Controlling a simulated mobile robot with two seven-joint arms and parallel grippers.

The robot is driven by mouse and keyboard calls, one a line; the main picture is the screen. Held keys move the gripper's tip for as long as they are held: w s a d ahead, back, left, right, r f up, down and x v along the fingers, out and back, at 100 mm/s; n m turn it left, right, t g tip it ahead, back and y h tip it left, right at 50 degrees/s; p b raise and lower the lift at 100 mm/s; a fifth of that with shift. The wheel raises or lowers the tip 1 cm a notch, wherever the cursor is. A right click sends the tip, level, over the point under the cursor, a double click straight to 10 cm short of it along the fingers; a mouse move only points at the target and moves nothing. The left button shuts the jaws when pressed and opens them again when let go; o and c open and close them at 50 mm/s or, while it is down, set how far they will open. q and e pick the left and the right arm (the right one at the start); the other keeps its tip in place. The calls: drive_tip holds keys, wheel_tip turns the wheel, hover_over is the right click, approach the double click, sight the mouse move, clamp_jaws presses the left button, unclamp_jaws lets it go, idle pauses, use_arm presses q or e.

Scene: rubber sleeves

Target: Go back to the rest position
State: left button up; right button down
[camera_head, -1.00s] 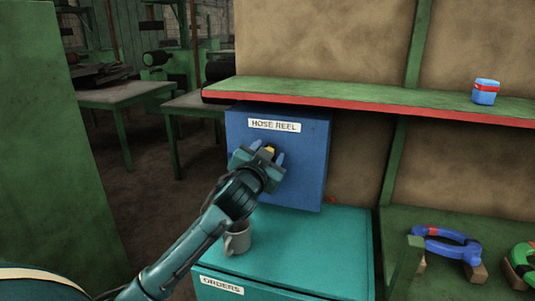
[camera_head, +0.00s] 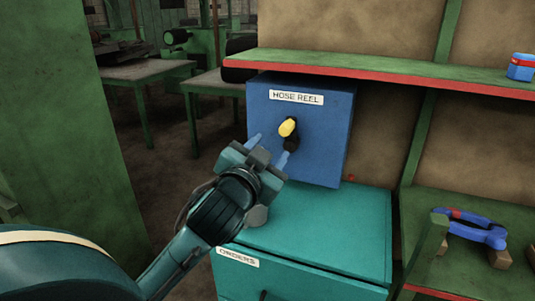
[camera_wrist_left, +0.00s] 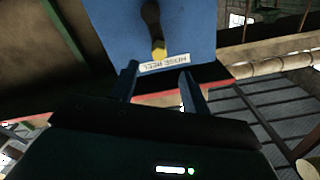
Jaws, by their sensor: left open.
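My left gripper (camera_head: 267,149) is open and empty, in front of the blue hose reel box (camera_head: 325,125) and a little below its yellow-tipped black knob (camera_head: 288,127). A gap shows between the fingers and the knob. In the left wrist view the two open fingers (camera_wrist_left: 157,82) point toward the box (camera_wrist_left: 190,30), with the yellow tip (camera_wrist_left: 158,48) beyond them and nothing between them. My right gripper is not in view.
The box stands on a teal cabinet (camera_head: 350,235) labelled ORDERS. A grey mug (camera_head: 257,215) is mostly hidden behind my left gripper. A green shelf (camera_head: 400,75) with a red edge runs above. A blue ring-shaped tool (camera_head: 480,236) lies at the right. A green panel (camera_head: 60,120) stands at the left.

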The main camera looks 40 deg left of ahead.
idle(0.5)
use_arm(q)
drive_tip(key=s+d+f+m+g+h, duration=0.1)
drive_tip(key=d+f+g+h, duration=0.15)
drive_tip(key=f, duration=0.65)
drive_tip(key=s+d+f+m+g+h, duration=0.15)
drive_tip(key=d+f, duration=0.25)
drive_tip(key=f, duration=0.5)
drive_tip(key=s+d+f+n+g+h, duration=0.1)
drive_tip(key=s+d+f, duration=0.3)
drive_tip(key=f, duration=0.5)
drive_tip(key=s+d+f+n+g+h+p, duration=0.1)
drive_tip(key=s+d+f+h, duration=0.1)
drive_tip(key=s+d+f, duration=0.3)
drive_tip(key=s+f, duration=0.4)
drive_tip(key=shift+s+d+f+g+h, duration=0.2)
drive_tip(key=shift+s+f+g+h, duration=0.1)
drive_tip(key=shift+g+h, duration=0.1)
